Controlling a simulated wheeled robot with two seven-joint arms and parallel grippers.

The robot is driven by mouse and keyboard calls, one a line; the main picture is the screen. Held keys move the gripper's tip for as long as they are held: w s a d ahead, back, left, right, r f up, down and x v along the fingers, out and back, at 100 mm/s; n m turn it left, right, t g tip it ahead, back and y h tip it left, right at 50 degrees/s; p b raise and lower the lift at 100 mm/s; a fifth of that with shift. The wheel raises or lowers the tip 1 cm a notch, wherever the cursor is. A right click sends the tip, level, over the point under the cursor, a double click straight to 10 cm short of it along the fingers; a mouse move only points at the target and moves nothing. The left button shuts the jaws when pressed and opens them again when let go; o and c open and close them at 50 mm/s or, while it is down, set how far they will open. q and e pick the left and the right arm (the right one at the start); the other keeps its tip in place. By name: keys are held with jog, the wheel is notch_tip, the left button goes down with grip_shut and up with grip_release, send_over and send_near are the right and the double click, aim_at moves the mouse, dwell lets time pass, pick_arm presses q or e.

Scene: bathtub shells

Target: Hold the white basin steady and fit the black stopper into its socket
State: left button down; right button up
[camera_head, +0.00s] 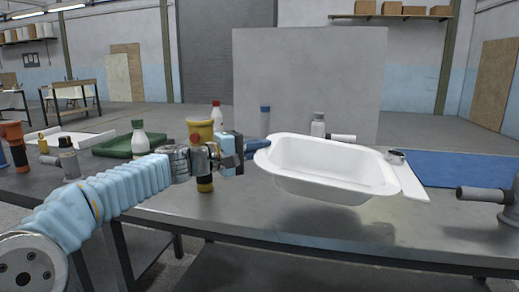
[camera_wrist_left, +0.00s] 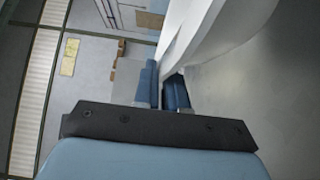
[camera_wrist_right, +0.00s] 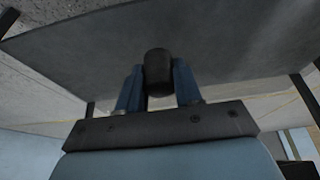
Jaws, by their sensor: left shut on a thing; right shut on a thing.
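The white basin (camera_head: 330,165) hangs tilted above the grey table, with a shadow beneath it. My left gripper (camera_head: 256,146) is shut on its left rim; in the left wrist view the blue fingers (camera_wrist_left: 168,88) close on the edge of the white basin wall (camera_wrist_left: 205,35). A small round fitting (camera_head: 396,156) shows by the basin's right rim; I cannot tell whether it is the socket. My right gripper (camera_wrist_right: 157,88) is shut on the dark, short cylindrical stopper (camera_wrist_right: 158,66), which stands out between its fingers. The right gripper is not seen in the head view.
A blue mat (camera_head: 460,168) lies on the table at right, with a grey fixture (camera_head: 485,194) near the right edge. Bottles (camera_head: 140,138), a yellow cup (camera_head: 201,130) and a green tray (camera_head: 112,145) stand at left. The table front (camera_head: 270,212) below the basin is clear.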

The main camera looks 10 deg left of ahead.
pick_arm(q)
jog(key=shift+f+b, duration=0.45)
jog(key=shift+b, duration=0.2)
dwell(0.5)
jog(key=c, duration=1.1)
grip_release()
jog(key=shift+f, duration=0.1)
